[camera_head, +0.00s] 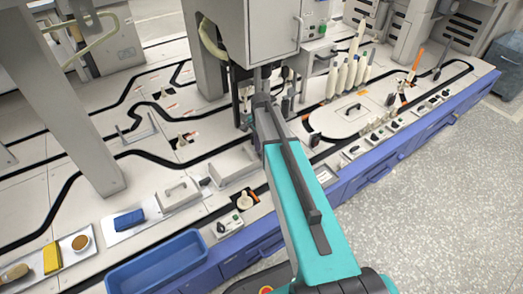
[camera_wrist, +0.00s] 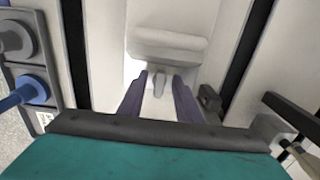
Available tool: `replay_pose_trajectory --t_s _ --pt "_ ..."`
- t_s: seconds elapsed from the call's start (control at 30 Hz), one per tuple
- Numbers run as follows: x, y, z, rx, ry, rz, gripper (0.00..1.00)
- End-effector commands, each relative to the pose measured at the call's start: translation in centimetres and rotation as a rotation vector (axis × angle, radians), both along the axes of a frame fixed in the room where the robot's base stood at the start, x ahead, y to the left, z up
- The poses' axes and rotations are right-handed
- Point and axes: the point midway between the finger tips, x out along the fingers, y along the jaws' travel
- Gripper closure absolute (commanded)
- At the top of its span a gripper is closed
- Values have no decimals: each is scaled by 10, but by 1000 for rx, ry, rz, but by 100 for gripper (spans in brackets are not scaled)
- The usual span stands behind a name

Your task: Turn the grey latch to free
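In the wrist view, a small grey upright piece (camera_wrist: 160,84) stands between my fingertips, below a pale rounded block (camera_wrist: 170,44). It may be the grey latch, but I cannot tell for sure, nor how it is turned. My gripper (camera_wrist: 160,78) has its two dark fingers apart, one on each side of this piece, with gaps showing. I cannot tell how far the piece lies beyond the tips. In the head view my arm reaches to the foot of the tall grey machine housing (camera_head: 272,35); the fingers and the latch cannot be made out there.
A grey knob (camera_wrist: 14,40) and a blue knob (camera_wrist: 30,90) sit at the left of the wrist view. A dark block (camera_wrist: 209,100) stands close on the right. In the head view, white bobbins (camera_head: 342,76) stand right of my arm, and a blue bin (camera_head: 117,277) lies front left.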

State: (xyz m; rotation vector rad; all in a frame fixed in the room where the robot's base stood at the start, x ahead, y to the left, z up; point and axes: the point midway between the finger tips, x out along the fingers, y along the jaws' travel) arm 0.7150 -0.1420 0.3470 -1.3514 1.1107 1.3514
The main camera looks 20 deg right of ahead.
Motion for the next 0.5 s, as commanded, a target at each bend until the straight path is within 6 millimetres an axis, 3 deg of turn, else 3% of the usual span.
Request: replay_pose_trajectory --t_s 0.13,0.33,0.5 --pt "0 0 0 0 0 0 69" --pt "0 -1 0 0 0 -1 100" --pt "0 -1 1 0 0 0 100"
